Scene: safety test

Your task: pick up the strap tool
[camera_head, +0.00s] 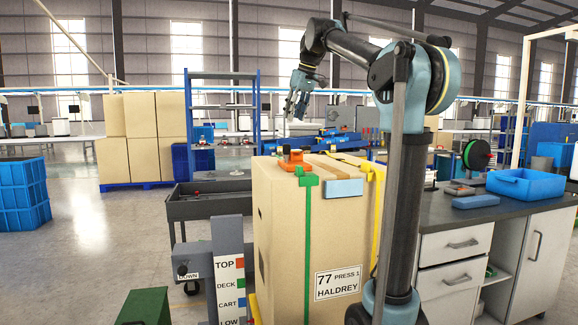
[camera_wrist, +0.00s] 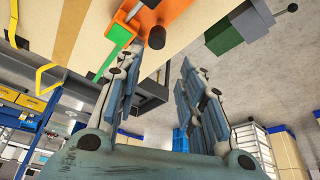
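The strap tool looks to be the orange tool (camera_head: 293,161) on top of the tall cardboard carton (camera_head: 278,235), at the head of a green strap (camera_head: 307,215). In the wrist view the orange tool (camera_wrist: 132,14) shows at the top edge, partly cut off, with a dark round knob beside the green strap piece (camera_wrist: 116,42). My gripper (camera_head: 297,114) hangs in the air above the carton, apart from the tool. In the wrist view its fingers (camera_wrist: 161,62) are spread with nothing between them.
A wooden bar and a light blue block (camera_head: 343,188) lie on the carton beside the tool, near a yellow strap. A dark cart (camera_head: 208,206) stands behind left. A level-marked post (camera_head: 228,265) stands in front left. A workbench with a blue bin (camera_head: 531,186) is at right.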

